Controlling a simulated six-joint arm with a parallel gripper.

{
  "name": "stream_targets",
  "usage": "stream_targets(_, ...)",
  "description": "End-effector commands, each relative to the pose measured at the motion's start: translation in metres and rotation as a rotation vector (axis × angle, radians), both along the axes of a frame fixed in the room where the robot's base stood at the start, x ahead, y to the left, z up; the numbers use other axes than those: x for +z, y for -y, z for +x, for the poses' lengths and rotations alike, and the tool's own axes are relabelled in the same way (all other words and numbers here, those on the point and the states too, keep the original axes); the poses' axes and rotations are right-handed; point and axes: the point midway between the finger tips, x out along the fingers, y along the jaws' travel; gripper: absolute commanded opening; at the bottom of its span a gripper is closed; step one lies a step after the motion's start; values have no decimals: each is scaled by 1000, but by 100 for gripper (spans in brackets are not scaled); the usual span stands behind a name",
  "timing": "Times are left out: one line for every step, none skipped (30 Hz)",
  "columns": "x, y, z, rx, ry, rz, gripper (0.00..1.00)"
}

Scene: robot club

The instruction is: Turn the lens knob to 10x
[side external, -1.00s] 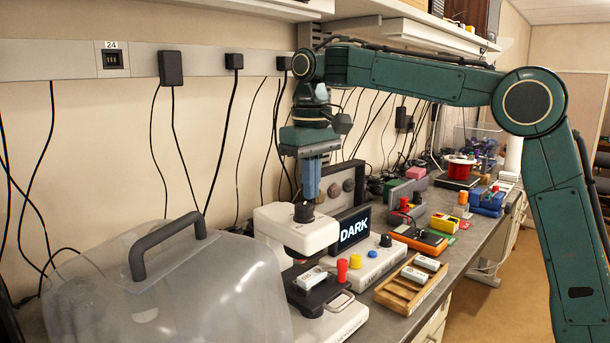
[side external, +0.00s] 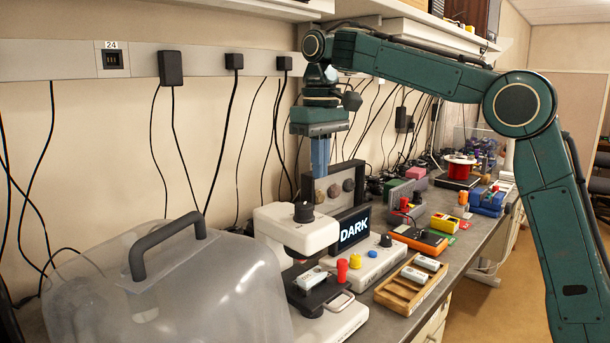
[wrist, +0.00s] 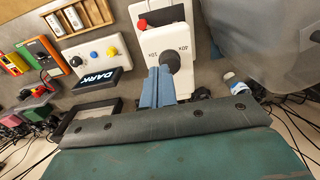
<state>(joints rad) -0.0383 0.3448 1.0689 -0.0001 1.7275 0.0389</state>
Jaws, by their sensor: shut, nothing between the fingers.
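The black lens knob (side external: 303,212) stands on top of the white microscope-like device (side external: 272,222). In the wrist view the knob (wrist: 170,60) has printed labels beside it that look like 20x and 40x; I cannot read a 10x mark or the knob's setting. My gripper (side external: 320,176), with blue fingers, is shut and empty, above and slightly right of the knob in the side view, apart from it. In the wrist view its fingertips (wrist: 159,70) overlap the near side of the knob. The screen (side external: 353,228) reads DARK.
A clear cover with a dark handle (side external: 165,243) stands left of the device. A dark framed panel (side external: 335,192) stands behind.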

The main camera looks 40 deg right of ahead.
Motion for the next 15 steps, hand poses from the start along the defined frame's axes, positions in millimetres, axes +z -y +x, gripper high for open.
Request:
stream_targets(0, 2, 0, -1, -1, 0, 0)
stream_targets(0, 2, 0, 0, -1, 0, 0)
stream_targets(0, 2, 0, 0, -1, 0, 0)
stream_targets(0, 1, 0, 0, -1, 0, 0)
stream_targets(0, 1, 0, 0, -1, 0, 0)
stream_targets(0, 1, 0, 0, -1, 0, 0)
stream_targets(-1, 1, 0, 0, -1, 0, 0)
stream_targets(-2, 1, 0, 0, -1, 0, 0)
stream_targets(-3, 1, 0, 0, -1, 0, 0)
stream_targets(-4, 1, 0, 0, -1, 0, 0)
stream_targets(-5, 1, 0, 1, -2, 0, 0)
stream_targets(-7, 1, 0, 0, -2, 0, 0)
stream_targets(-9, 1, 0, 1, -2, 0, 0)
stream_targets(-11, 1, 0, 1, -1, 0, 0)
stream_targets(-14, 1, 0, 1, -2, 0, 0)
